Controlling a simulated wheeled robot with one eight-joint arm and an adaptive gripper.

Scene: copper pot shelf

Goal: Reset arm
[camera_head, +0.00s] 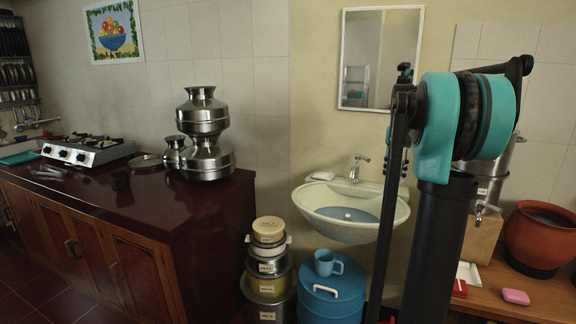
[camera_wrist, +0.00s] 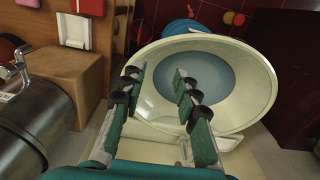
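My gripper (camera_wrist: 158,82) is open in the wrist view, with its two green-padded fingers apart and nothing between them. Behind the fingers lies the white washbasin (camera_wrist: 255,85) with a blue-grey bowl. In the head view my arm stands upright at right centre, in front of the wall, and hides part of what is behind it. I cannot clearly make out the gripper's fingers in the head view.
The washbasin (camera_head: 349,230) stands left of my arm, below a mirror (camera_head: 362,50). Stacked tins (camera_head: 267,285) and a blue drum (camera_head: 318,306) with a blue mug (camera_head: 327,262) stand below it. A dark red counter (camera_head: 150,207) with steel pots (camera_head: 207,160) is at left; a wooden bench (camera_head: 545,300) with a clay pot (camera_head: 540,240) is at right.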

